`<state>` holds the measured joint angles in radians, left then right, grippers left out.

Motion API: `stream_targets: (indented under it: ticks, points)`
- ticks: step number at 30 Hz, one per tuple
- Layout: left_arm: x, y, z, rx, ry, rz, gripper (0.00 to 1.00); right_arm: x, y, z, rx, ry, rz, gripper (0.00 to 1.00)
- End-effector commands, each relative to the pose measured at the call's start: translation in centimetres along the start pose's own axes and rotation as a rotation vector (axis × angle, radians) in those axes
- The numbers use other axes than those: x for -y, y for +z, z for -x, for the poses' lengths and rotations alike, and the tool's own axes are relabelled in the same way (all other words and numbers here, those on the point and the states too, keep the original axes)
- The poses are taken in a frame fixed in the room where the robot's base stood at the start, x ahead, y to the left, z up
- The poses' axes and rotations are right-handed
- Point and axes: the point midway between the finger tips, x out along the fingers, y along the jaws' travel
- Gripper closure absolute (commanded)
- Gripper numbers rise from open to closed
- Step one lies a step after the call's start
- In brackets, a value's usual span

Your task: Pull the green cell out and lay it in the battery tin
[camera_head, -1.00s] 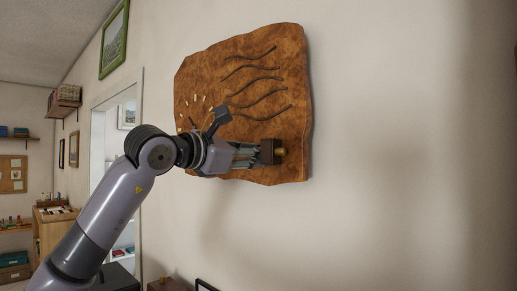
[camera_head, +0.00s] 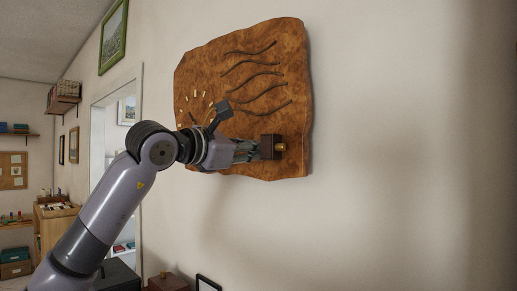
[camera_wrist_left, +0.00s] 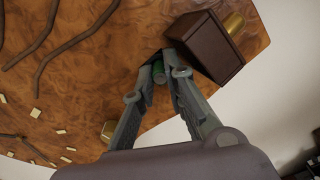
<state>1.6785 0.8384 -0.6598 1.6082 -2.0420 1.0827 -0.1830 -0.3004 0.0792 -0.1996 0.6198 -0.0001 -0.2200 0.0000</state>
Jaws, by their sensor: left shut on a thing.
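The green cell (camera_wrist_left: 158,72) shows in the left wrist view as a small green cylinder end between the fingertips. My left gripper (camera_wrist_left: 163,68) is shut on it. The dark brown box (camera_wrist_left: 208,47) with a brass cap (camera_wrist_left: 233,23) sits on the wooden wall board right beside the fingertips. Whether the cell is still partly in this box I cannot tell. In the head view my left gripper (camera_head: 255,151) reaches the box (camera_head: 268,148) from the left, and the cell is hidden. I cannot make out the battery tin. My right gripper is not in view.
The burl wood board (camera_head: 210,70) with dark wavy strips and pale hour marks hangs on the wall. A dark box (camera_head: 168,284) and a black frame (camera_head: 207,284) show at the bottom edge. A doorway (camera_head: 122,160) and shelves are at left. The wall at right is bare.

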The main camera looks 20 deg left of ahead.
Motion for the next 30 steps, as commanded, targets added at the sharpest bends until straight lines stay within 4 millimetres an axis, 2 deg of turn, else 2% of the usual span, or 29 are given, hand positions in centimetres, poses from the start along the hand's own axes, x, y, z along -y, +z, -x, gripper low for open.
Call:
stream_targets:
  ticks: [11, 30]
  points:
    - [0.1, -0.1, 0.4, 0.0, 0.0, 0.0, 1.0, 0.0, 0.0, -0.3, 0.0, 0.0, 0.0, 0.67]
    - [0.0, -0.1, 3.7, 0.001, 0.0, 0.0, 1.0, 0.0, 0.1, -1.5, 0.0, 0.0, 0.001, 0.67]
